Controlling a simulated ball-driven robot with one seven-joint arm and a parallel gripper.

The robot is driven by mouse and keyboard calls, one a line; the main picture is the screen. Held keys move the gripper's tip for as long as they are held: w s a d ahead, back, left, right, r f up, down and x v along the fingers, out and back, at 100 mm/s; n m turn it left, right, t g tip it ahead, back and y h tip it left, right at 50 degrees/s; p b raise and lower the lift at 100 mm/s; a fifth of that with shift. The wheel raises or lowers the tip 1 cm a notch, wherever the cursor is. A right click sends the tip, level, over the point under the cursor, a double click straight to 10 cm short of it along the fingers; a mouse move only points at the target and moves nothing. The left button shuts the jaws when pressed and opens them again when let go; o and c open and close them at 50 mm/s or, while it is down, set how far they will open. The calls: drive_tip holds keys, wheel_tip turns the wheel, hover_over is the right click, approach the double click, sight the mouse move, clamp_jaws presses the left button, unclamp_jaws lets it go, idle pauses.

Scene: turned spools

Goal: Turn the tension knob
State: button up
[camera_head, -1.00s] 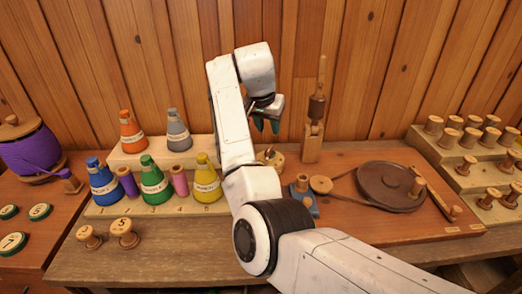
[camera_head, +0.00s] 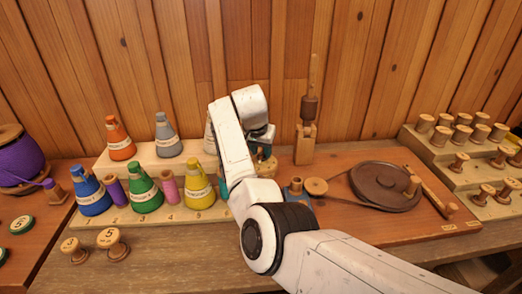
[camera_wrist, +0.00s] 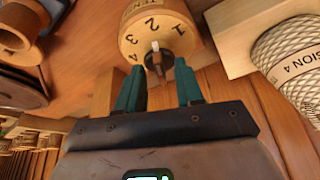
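The tension knob (camera_wrist: 158,64) is a small dark knob with a pale mark, set in a round wooden dial (camera_wrist: 160,14) numbered 1 to 4. In the wrist view the pale mark lies on the side toward the 2 and 3; its exact setting is hard to tell. My gripper (camera_wrist: 158,78) is open, with one teal finger on each side of the knob and visible gaps between. In the head view my gripper (camera_head: 262,138) is just above the wooden dial (camera_head: 266,164), and my arm partly hides the area.
Coloured cones, including a yellow one (camera_head: 199,187), stand left of my arm. A dark wheel (camera_head: 384,184) with a belt lies right. Wooden spools (camera_head: 459,162) fill the stepped rack at far right.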

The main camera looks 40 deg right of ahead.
drive_tip(key=shift+f, duration=0.15)
drive_tip(key=shift+c, duration=0.2)
clamp_jaws()
drive_tip(key=shift+p, duration=0.35)
